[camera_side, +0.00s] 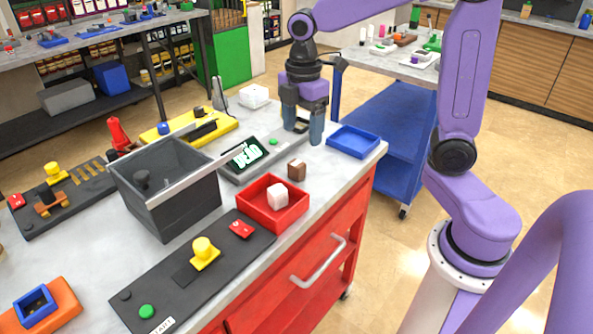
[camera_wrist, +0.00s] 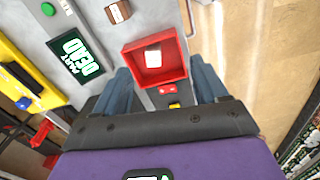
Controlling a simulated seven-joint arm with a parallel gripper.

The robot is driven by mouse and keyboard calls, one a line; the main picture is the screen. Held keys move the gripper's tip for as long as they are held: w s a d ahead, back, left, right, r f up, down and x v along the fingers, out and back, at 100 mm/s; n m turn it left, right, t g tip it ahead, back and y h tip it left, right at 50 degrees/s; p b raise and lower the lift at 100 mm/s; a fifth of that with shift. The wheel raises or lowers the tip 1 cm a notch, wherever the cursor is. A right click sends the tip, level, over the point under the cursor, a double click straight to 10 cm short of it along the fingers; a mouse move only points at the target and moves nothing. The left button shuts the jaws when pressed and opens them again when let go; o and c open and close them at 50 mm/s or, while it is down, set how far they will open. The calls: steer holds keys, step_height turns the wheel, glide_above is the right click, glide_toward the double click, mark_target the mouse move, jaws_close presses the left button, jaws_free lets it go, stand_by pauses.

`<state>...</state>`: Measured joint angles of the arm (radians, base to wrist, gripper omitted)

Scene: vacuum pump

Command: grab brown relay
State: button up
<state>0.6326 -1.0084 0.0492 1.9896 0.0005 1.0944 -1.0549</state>
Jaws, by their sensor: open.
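The brown relay (camera_side: 296,169) is a small brown block standing on the bench top, just behind the red tray. In the wrist view the brown relay (camera_wrist: 118,12) shows at the top edge, left of the red tray, with a pale mark on its face. My gripper (camera_side: 302,122) hangs over the bench beyond the relay, fingers pointing down, apart and with nothing seen between them. In the wrist view, the fingers of my gripper (camera_wrist: 164,82) spread on either side of the view toward the red tray. The relay is clear of the fingers.
The red tray (camera_side: 297,211) holds a white block (camera_side: 278,195). A blue tray (camera_side: 354,141) lies right of my gripper. A display panel (camera_side: 245,153) reading "DEAD" lies beside it, and a dark grey bin (camera_side: 170,209) stands left. The bench's right edge is close to the relay.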

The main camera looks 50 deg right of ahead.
steer(key=n, duration=0.1)
glide_above(296, 163)
step_height(296, 163, down, 17)
steer(key=shift+d+r, duration=0.1)
steer(key=shift+r, duration=0.05)
stand_by(0.5)
steer(key=c, duration=1.1)
